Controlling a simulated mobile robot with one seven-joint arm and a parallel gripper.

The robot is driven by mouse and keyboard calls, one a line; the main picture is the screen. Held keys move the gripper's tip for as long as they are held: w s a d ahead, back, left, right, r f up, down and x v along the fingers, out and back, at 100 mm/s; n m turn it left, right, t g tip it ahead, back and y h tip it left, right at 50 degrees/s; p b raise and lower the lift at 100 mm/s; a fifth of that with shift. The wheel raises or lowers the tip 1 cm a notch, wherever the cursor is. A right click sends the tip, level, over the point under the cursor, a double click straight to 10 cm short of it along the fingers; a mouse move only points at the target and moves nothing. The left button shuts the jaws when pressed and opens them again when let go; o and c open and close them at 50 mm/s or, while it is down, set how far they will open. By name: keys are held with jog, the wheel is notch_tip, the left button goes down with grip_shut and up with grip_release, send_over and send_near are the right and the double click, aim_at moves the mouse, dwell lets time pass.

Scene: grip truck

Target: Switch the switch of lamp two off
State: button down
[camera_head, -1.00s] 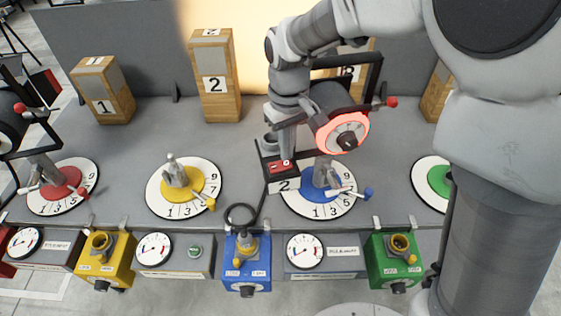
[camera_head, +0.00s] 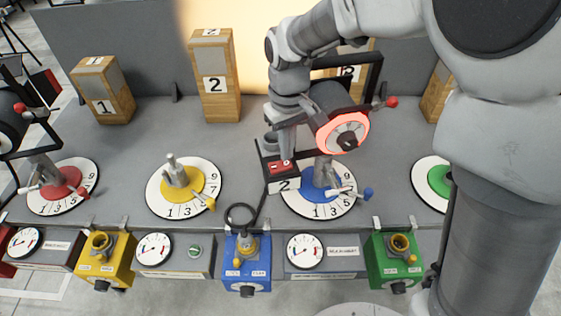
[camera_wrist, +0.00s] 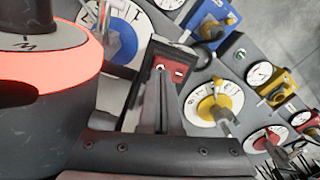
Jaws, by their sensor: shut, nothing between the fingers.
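The red switch (camera_head: 281,167) sits on a small black box with a "2" tag (camera_head: 283,186), left of the lamp's blue dial (camera_head: 320,183). It also shows in the wrist view (camera_wrist: 178,72), with white marks on its rocker. My gripper (camera_head: 279,154) is shut and empty. Its fingertips (camera_wrist: 159,83) are at the switch; I cannot tell whether they touch it. The lamp (camera_head: 343,132) has a glowing red ring, and warm light falls on the back wall (camera_head: 240,25). The ring is large and close at left in the wrist view (camera_wrist: 70,65).
The lamp's black frame with a red ball (camera_head: 391,102) stands close right of my gripper. Wooden post 2 (camera_head: 214,84) and post 1 (camera_head: 104,105) stand behind. A yellow dial (camera_head: 199,178) is left. Coloured boxes and gauges line the front edge. A black cable (camera_head: 262,208) runs from the switch.

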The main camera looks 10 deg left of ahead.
aim_at(286, 163)
jog(key=shift+f+b, duration=0.7)
jog(key=shift+f, duration=0.3)
dwell(0.7)
jog(key=shift+r, duration=0.15)
notch_tip(286, 163, up, 7)
jog(key=p, duration=0.5)
jog(key=shift+p, duration=0.35)
jog(key=shift+s, duration=0.1)
